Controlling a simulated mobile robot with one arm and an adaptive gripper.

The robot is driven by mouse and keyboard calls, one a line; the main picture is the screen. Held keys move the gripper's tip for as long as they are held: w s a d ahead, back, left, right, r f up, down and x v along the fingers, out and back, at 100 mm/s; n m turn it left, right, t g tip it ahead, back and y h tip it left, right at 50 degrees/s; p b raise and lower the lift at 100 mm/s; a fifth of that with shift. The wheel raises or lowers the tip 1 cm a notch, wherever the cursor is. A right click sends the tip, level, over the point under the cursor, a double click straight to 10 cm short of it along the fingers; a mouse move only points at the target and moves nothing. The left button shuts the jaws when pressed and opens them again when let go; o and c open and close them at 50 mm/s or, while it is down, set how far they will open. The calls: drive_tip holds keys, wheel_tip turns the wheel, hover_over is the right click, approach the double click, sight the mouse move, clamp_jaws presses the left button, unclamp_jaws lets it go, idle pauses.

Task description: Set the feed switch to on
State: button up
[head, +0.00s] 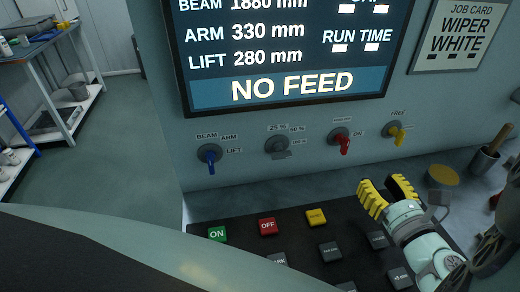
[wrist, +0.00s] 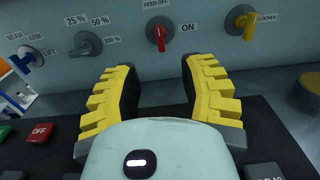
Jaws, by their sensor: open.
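The feed switch is a red lever on a round grey base, and it shows in the head view (head: 345,146) right of centre on the panel. It also shows in the wrist view (wrist: 160,38) at top centre, with FEED OFF above it and ON to its right. The lever hangs roughly downward and does not point at ON. My gripper (head: 388,186) is open and empty, with yellow ribbed fingers, in front of and below the panel. In the wrist view the gap between my fingers (wrist: 160,88) lies below the red lever, apart from it.
A yellow lever (head: 397,135) sits right of the red one; a grey knob (head: 278,146) and a blue lever (head: 209,158) sit left. A dark button board (head: 300,247) lies below. The screen (head: 290,88) reads NO FEED.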

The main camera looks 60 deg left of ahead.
sight(348, 143)
drive_tip(key=p+x, duration=0.3)
drive_tip(key=x, duration=1)
drive_tip(key=shift+a+r+p, duration=0.1)
drive_tip(key=shift+a+p, duration=0.25)
drive_tip(key=shift+w+a, duration=0.1)
drive_tip(key=shift+a, duration=0.3)
drive_tip(key=shift+o, duration=0.3)
drive_tip(key=shift+d, duration=0.1)
clamp_jaws()
